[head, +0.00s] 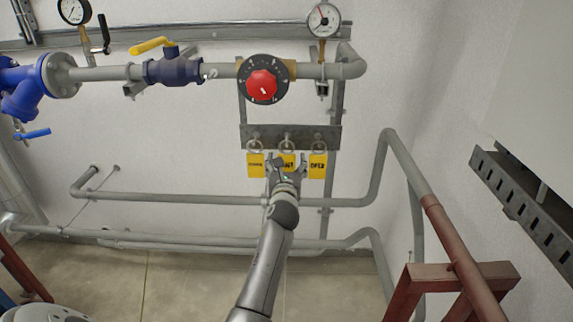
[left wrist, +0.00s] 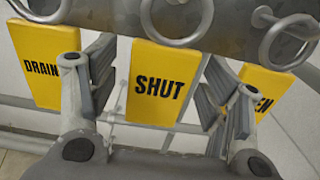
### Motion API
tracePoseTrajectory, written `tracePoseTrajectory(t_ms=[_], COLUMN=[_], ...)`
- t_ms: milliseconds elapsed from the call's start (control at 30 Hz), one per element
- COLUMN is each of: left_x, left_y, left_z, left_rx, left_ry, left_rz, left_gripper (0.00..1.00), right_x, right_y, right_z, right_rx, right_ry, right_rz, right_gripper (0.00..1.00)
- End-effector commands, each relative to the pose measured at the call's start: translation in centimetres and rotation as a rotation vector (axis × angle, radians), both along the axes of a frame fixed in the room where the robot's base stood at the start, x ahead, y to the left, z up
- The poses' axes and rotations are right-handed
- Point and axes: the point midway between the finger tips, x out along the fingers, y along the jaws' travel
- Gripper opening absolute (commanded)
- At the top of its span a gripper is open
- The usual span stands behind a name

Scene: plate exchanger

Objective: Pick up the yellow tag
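Three yellow tags hang by rings from a grey metal bar (head: 312,138) on the wall. In the left wrist view the left tag (left wrist: 42,65) reads DRAIN and the middle tag (left wrist: 160,88) reads SHUT. The right tag (left wrist: 268,82) is partly hidden by a finger; in the head view this right tag (head: 318,166) reads OPEN. My left gripper (head: 286,166) is open in front of the middle tag, its fingers (left wrist: 160,80) to either side of it. No contact is visible. I cannot tell how deep the tag sits between the fingers. My right gripper is not in view.
Above the bar are a round dial with a red knob (head: 262,85), a yellow-handled valve (head: 172,70) and a gauge (head: 323,20). Grey pipes (head: 170,197) run below the tags. A red-brown frame (head: 455,275) stands at the lower right.

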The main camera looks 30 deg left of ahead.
Motion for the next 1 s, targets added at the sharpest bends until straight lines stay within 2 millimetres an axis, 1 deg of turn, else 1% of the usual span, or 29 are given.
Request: tracePoseTrajectory(t_ms=[33, 300, 367, 667, 867, 1000], left_x=[0.0, 0.0, 0.0, 0.0, 0.0, -1.4], left_y=[0.0, 0.0, 0.0, 0.0, 0.0, -0.8], left_z=[0.0, 0.0, 0.0, 0.2, 1.6, 1.4], left_rx=[0.0, 0.0, 0.0, 0.002, 0.005, 0.002], left_ry=[0.0, 0.0, 0.0, -0.001, -0.003, 0.001], left_rz=[0.0, 0.0, 0.0, 0.0, -0.001, -0.001], left_gripper=[0.64, 0.29, 0.23, 0.23, 0.23, 0.23], right_x=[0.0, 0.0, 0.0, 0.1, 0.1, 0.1], right_y=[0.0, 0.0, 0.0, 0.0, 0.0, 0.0], right_z=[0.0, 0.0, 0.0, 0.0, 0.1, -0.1], right_rx=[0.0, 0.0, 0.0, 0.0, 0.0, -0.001], right_ry=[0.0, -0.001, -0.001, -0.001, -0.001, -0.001], right_rz=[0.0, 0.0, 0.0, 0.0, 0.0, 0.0], right_gripper=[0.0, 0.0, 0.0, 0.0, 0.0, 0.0])
